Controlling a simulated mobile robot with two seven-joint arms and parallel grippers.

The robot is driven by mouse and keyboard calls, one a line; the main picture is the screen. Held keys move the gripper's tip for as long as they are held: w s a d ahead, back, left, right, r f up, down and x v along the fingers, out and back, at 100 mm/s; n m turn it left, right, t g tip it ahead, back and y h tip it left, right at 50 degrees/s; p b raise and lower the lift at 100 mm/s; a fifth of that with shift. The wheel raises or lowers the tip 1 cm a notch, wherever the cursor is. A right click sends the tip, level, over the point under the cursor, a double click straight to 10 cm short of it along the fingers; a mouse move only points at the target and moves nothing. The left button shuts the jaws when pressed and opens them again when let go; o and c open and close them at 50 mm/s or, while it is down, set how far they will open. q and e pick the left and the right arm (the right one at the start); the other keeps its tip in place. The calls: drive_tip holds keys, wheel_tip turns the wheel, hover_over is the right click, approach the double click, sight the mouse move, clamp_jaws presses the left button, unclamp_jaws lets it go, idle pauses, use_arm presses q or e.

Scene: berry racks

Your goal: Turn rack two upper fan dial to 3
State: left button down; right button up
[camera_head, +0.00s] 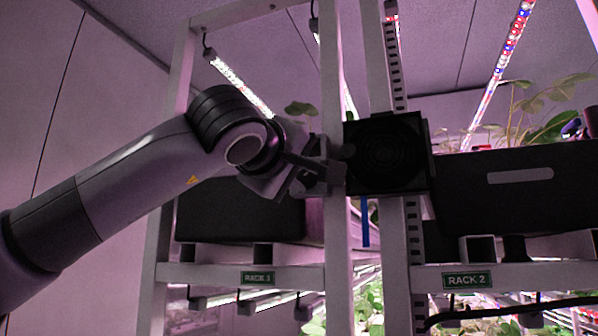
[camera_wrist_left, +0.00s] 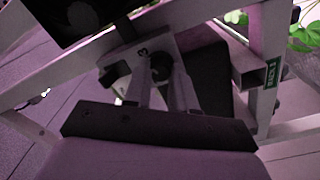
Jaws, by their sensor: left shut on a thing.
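The rack two upper fan (camera_head: 385,153) is a black square box with a round grille, mounted on the pale rack post in the head view. Part of it shows at the top left of the left wrist view (camera_wrist_left: 72,18). Beside it there is a grey dial plate (camera_wrist_left: 136,55) with a "3" printed near its top. A dark round dial knob (camera_wrist_left: 161,67) sits on the plate. My left gripper (camera_head: 335,172) is at the fan's left side, its two fingers (camera_wrist_left: 162,84) shut on the knob. The knob's pointer cannot be made out. My right gripper is not in view.
The rack 2 label (camera_head: 466,280) and rack 1 label (camera_head: 258,278) sit on pale crossbars. Black planter boxes (camera_head: 515,205) stand on the shelves. A rack post (camera_head: 335,245) stands close below my left gripper. Light strips hang above.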

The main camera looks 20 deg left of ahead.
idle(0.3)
use_arm(q)
drive_tip(key=c, duration=0.9)
unclamp_jaws()
drive_tip(key=s+b, duration=0.2)
drive_tip(key=s, duration=0.5)
drive_tip(key=shift+s+a+f+b, duration=0.1)
drive_tip(key=shift+a+b, duration=0.05)
drive_tip(key=shift+b, duration=0.25)
